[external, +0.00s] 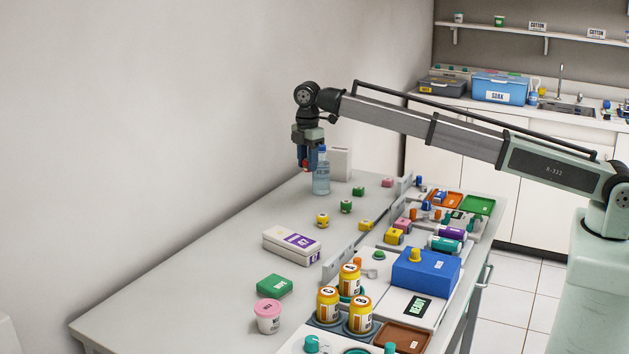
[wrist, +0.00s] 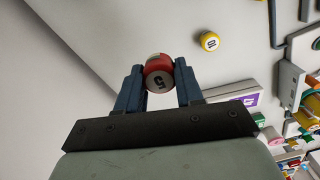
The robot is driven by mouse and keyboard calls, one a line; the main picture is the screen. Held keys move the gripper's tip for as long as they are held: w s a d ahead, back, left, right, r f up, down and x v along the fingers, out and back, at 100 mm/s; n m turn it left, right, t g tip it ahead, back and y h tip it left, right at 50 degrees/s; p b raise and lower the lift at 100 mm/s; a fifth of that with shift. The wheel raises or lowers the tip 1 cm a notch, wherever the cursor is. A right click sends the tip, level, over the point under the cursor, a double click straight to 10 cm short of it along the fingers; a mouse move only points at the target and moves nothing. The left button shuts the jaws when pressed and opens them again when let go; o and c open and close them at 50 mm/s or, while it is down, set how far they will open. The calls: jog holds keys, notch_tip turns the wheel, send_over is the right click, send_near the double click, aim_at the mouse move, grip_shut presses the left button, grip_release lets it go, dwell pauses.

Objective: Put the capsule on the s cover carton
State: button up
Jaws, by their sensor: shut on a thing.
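My gripper (external: 307,160) is raised over the far left part of the table, beside a clear bottle. In the wrist view my gripper (wrist: 159,76) is shut on a small red and white capsule (wrist: 158,72), whose pale end carries a dark mark like a 5 or S. In the external view the fingers mostly hide the capsule. A white carton with a purple label (external: 291,244) lies flat on the table, apart from and nearer the camera than my gripper. Its purple label partly shows in the wrist view (wrist: 243,100); the lettering is too small to read.
The clear bottle (external: 321,176) and a white upright box (external: 341,164) stand close to my gripper. Small yellow (external: 322,220), green (external: 346,206) and pink (external: 387,182) pieces dot the table. A green box (external: 274,286) and pink-lidded tub (external: 268,317) stand near the front. The left table side is clear.

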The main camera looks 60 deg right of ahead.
notch_tip(320, 180, up, 13)
jog(key=n, duration=0.1)
send_over(339, 149)
notch_tip(339, 149, down, 4)
jog(key=shift+w+d+f, duration=0.1)
jog(key=shift+f, duration=2.7)
jog(key=shift+w+d+f, duration=0.1)
jog(key=shift+f, duration=2.65)
jog(key=shift+s+f, duration=0.1)
jog(key=shift+f, duration=0.05)
jog(key=o, duration=1)
notch_tip(339, 149, up, 12)
